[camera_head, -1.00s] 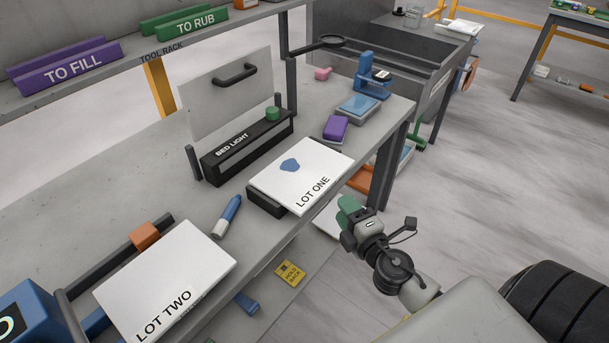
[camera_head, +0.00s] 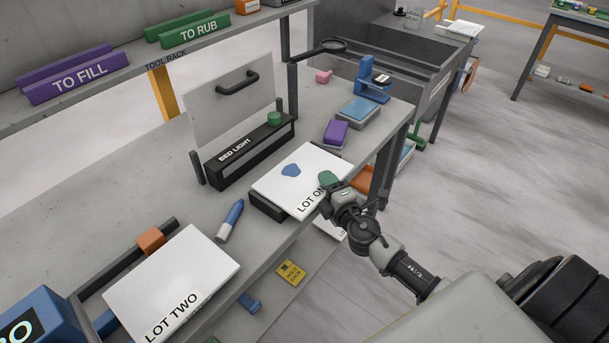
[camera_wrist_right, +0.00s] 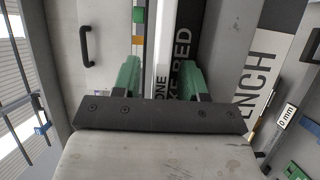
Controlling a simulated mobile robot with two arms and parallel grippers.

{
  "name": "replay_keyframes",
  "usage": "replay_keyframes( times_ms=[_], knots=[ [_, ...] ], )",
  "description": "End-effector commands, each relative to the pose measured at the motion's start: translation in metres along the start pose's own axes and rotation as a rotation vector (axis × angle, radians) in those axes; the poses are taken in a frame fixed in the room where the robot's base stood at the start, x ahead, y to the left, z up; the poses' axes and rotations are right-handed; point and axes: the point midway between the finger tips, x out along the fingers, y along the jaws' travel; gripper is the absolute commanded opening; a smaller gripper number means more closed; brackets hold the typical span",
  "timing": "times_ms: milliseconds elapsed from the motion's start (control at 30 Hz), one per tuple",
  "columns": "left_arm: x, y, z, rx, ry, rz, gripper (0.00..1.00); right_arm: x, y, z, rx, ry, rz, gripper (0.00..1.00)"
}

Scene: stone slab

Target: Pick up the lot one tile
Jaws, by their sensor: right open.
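The lot one tile (camera_head: 300,172) is a white square slab with a blue patch, lying on a dark block on the bench. Its near right edge overhangs the block. My right gripper (camera_head: 328,182) is at this near right edge and covers part of the "LOT ONE" lettering. In the right wrist view, the open green fingers of my right gripper (camera_wrist_right: 161,78) stand either side of a white strip of the tile (camera_wrist_right: 161,100) lettered "ONE". I cannot tell whether they touch it. My left gripper is not in view.
The lot two tile (camera_head: 182,270) lies at the lower left of the bench. A blue and white marker (camera_head: 230,220) lies between the tiles. The black bed light box (camera_head: 245,152) stands behind lot one. A purple block (camera_head: 336,132) is beyond its far right corner.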

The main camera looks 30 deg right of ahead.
Motion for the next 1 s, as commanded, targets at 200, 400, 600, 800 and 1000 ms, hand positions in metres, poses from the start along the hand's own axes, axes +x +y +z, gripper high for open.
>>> replay_keyframes(
  times_ms=[200,400,600,800,1000],
  knots=[
    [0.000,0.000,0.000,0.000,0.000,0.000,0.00,0.000,0.000,0.000,0.000,0.000,0.000,0.20],
    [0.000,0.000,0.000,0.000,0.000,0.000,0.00,0.000,0.000,0.000,0.000,0.000,0.000,0.00],
    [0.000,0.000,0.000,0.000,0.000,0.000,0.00,0.000,0.002,0.000,0.000,0.000,0.003,0.00],
    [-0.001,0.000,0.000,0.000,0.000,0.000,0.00,0.000,0.003,0.000,0.000,0.000,0.003,0.00],
    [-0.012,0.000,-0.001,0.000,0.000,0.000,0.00,0.000,0.020,0.000,-0.001,0.001,0.005,0.00]
  ],
)
